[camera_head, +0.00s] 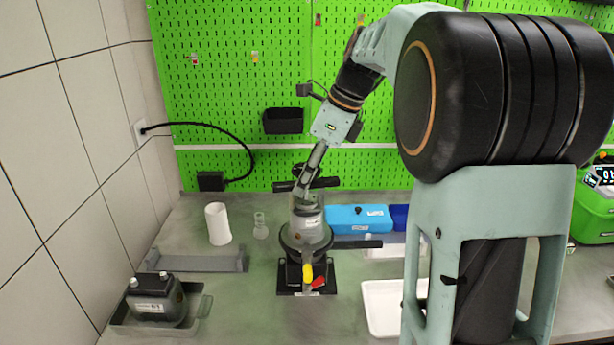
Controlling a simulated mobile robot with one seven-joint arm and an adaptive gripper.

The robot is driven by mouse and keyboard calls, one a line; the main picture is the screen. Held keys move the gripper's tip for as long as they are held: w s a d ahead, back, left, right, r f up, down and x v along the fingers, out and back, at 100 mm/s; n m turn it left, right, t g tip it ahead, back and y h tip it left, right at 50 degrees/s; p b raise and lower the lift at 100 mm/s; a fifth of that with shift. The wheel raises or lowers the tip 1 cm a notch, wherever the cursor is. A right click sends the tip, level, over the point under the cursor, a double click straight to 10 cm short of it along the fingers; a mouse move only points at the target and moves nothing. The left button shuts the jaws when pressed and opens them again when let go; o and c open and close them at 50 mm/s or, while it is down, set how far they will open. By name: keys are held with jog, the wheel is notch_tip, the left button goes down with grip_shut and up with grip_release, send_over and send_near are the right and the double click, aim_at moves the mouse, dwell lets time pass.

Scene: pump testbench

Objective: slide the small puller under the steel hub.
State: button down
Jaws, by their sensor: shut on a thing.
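My gripper (307,180) reaches down from the upper right. It is shut on a dark bar-like part, which I take to be the small puller (325,183), above the pump stand. Below it, a grey cylindrical body with a white label (312,222) stands on a black stand (292,274). The steel hub cannot be told apart clearly; it may be part of this grey body or hidden by the gripper and bar. Whether the puller touches the hub cannot be told from this view.
A black bar (362,244) juts right from the stand; yellow (307,272) and red (319,284) handles are at its front. A blue case (345,219), white tray (381,310), white cylinder (217,224), glass (260,227) and dark unit in a tray (154,304) stand around.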

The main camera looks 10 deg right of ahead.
jog(key=shift+r+p, duration=0.15)
jog(key=shift+p, duration=0.25)
dwell(0.4)
jog(key=c, duration=1)
grip_release()
jog(key=shift+c, duration=0.2)
